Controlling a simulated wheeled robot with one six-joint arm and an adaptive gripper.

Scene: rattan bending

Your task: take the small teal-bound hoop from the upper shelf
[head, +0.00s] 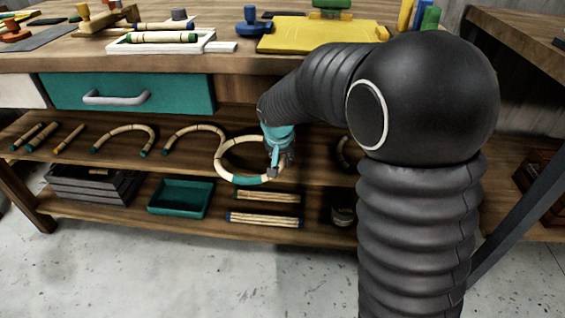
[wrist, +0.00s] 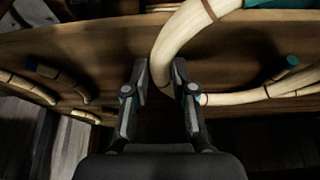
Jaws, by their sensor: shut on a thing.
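The small teal-bound hoop (head: 219,161) is a pale rattan ring with a teal binding (head: 250,181) on its near side. It appears in front of the upper shelf (head: 190,163); I cannot tell whether it touches the board. My gripper (head: 279,166) is shut on the hoop's right side, and the arm partly covers that area. In the wrist view, the pale hoop (wrist: 180,42) runs between the two fingertips (wrist: 161,78) and curves up and right, with some teal at the top edge.
Curved rattan pieces (head: 126,129) and short sticks (head: 68,138) lie left on the upper shelf. Below stand a grey crate (head: 95,190), a teal tray (head: 180,212) and stick bundles (head: 265,219). A teal drawer (head: 165,92) and the bench top (head: 240,62) are above.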

